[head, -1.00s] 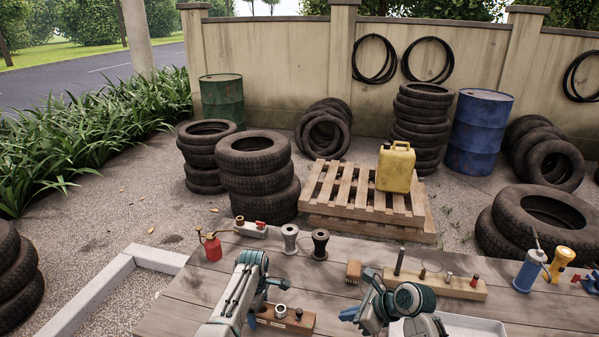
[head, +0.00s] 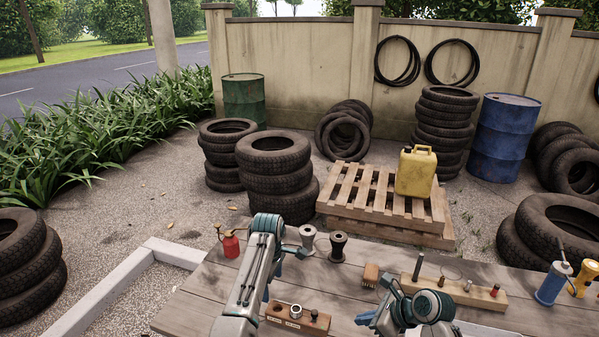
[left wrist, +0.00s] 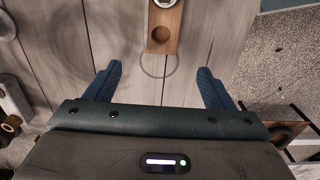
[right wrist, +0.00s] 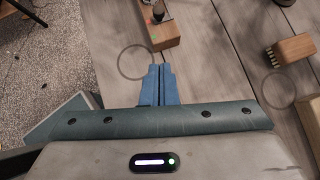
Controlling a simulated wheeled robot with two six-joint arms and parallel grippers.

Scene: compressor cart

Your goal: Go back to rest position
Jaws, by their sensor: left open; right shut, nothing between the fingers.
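My left gripper (head: 291,252) is partly hidden behind its own arm in the head view, over the wooden table (head: 210,300). In the left wrist view its two blue fingers (left wrist: 159,70) are spread with nothing between them, close to the end of a wooden block with holes (left wrist: 166,30). My right gripper (head: 366,318) is low at the front of the table in the head view. In the right wrist view its blue fingers (right wrist: 159,68) are pressed together and empty, near a wooden block (right wrist: 155,28). Neither gripper holds anything.
The table carries a red oil can (head: 231,245), two spools (head: 338,246), a brush (head: 371,275), a holed block (head: 298,316), a peg block (head: 460,290), a blue bottle (head: 553,284) and a yellow torch (head: 583,279). Tyres and a pallet (head: 360,205) stand beyond the table.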

